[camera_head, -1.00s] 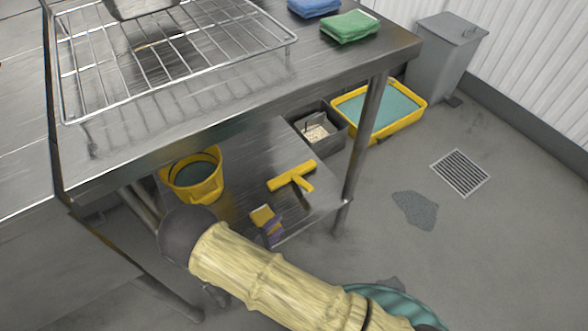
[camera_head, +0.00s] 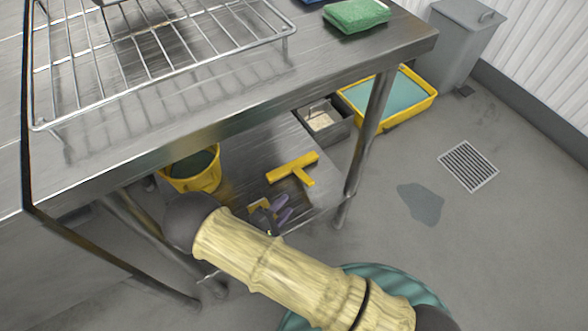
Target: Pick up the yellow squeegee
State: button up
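The yellow squeegee (camera_head: 291,169) lies on the lower metal shelf (camera_head: 240,165) under the table. Its wide bar runs across and its short handle points down and to the right. My gripper (camera_head: 284,206), with purple fingers and a yellow part behind them, is just below and left of the squeegee in the picture. Its two fingers look spread apart, with nothing between them, and point up and right. It appears apart from the squeegee. My pale, sleeved arm crosses the lower foreground and hides part of the wrist.
A yellow bucket (camera_head: 190,174) is left of the squeegee. Behind it are a grey bin (camera_head: 342,130) and a yellow tray (camera_head: 432,101) of teal liquid. The table leg (camera_head: 367,140) stands close on the right. The tabletop (camera_head: 190,115) overhangs the shelf; a wire rack (camera_head: 288,30) and green cloth (camera_head: 357,15) lie on it.

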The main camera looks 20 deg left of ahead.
aim_at(307, 185)
jog(key=b+x, duration=0.3)
jog(key=x, duration=0.7)
jog(key=shift+w+d+f, duration=0.15)
jog(key=shift+w, duration=0.15)
jog(key=shift+w+d+f+b, duration=0.15)
jog(key=shift+w+d+b, duration=0.1)
jog(key=shift+w+b, duration=0.2)
jog(key=b+x, duration=0.2)
jog(key=x, duration=0.1)
jog(key=shift+w+d+f, duration=0.1)
jog(key=shift+d+f, duration=0.05)
jog(key=shift+d, duration=0.05)
jog(key=shift+w+d, duration=0.15)
jog(key=shift+w, duration=0.3)
jog(key=shift+c, duration=0.5)
grip_shut()
